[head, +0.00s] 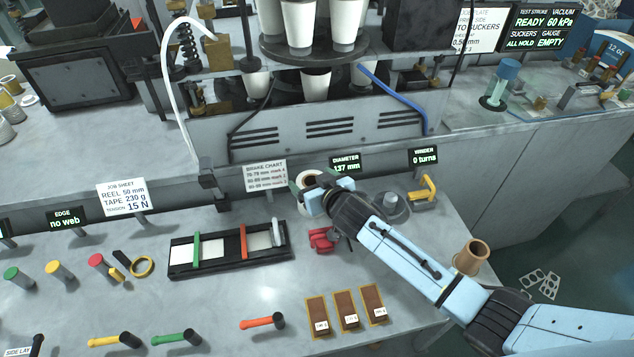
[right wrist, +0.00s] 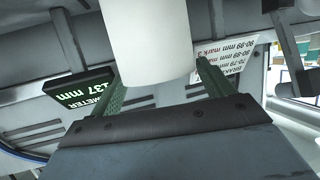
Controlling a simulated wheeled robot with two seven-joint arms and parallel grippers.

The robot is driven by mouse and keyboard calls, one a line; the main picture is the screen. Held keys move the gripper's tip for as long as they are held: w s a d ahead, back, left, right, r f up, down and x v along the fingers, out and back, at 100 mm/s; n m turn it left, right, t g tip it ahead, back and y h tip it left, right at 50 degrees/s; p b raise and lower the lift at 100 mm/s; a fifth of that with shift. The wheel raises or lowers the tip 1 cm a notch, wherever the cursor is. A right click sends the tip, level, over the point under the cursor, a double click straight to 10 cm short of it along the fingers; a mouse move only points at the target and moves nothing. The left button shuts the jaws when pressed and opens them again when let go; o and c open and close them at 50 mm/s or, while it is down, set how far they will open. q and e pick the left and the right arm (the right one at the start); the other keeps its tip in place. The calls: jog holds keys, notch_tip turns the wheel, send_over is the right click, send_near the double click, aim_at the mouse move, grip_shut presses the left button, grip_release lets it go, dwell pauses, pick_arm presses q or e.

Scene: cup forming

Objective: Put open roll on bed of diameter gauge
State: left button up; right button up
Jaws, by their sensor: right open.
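A white roll (head: 303,180) with a dark hollow centre stands at the back of the bench, below the diameter display (head: 345,164), which reads 137 mm. The right gripper (head: 318,186) is at the roll and hides part of it. In the right wrist view the white roll (right wrist: 150,45) shows between and beyond the two green fingers of the open right gripper (right wrist: 163,85); contact cannot be told. The bed of the gauge is not clearly seen, so whether the roll rests on it cannot be told. The left gripper is not in view.
A red device (head: 322,239) sits just in front of the right gripper. A black tray (head: 180,258) with white strips lies to its left. Brown labelled blocks (head: 345,309) and coloured handles lie at the front.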

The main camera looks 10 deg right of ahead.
jog(key=shift+s+f, duration=0.35)
jog(key=shift+f, duration=0.15)
jog(key=shift+r+p, duration=0.4)
jog(key=shift+p, duration=0.15)
jog(key=r+v, duration=0.1)
jog(key=v, duration=1)
jog(key=shift+p, duration=0.45)
